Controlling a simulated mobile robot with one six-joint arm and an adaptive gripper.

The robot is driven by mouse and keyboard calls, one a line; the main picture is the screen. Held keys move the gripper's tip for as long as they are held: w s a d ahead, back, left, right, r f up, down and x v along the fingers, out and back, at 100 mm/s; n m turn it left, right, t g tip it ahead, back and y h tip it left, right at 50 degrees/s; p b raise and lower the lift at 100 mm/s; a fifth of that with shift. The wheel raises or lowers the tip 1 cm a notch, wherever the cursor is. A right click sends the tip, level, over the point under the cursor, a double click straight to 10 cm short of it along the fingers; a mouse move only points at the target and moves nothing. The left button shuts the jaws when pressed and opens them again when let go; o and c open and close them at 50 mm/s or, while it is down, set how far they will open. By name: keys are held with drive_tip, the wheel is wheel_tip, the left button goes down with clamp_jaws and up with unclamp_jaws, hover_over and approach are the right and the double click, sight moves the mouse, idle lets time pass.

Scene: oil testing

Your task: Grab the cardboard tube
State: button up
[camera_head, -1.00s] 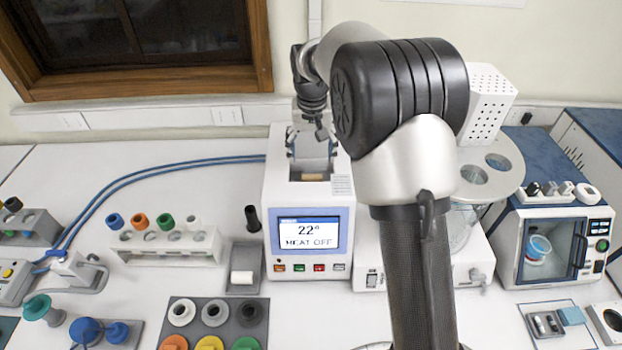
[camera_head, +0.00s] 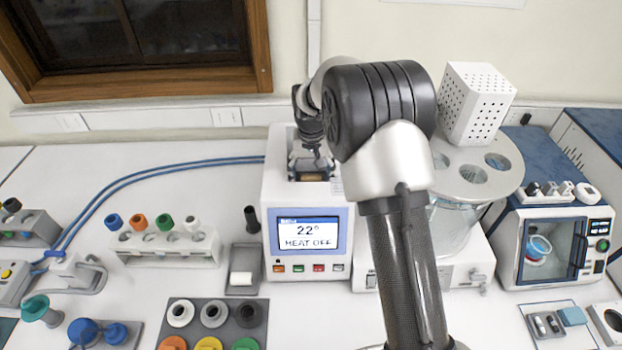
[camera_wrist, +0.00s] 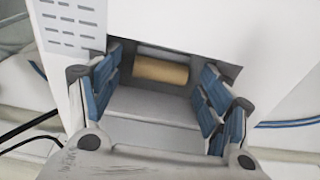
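The cardboard tube (camera_wrist: 161,71) is a short brown roll lying across the recess in the top of the white heating machine (camera_head: 308,212). Only a small tan part of the tube (camera_head: 312,178) shows in the head view. My gripper (camera_wrist: 158,80) is open, with its blue-padded fingers spread to the left and right of the tube. In the head view my gripper (camera_head: 312,166) points down at the recess. I see a gap between the pads and the tube ends, and the gripper holds nothing.
The recess walls stand close around the fingers. A rack with coloured caps (camera_head: 168,243) stands to the left. Blue hoses (camera_head: 165,170) run behind it.

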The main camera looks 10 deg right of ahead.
drive_tip(key=c, duration=0.8)
drive_tip(key=shift+o, duration=0.2)
drive_tip(key=shift+r, duration=0.15)
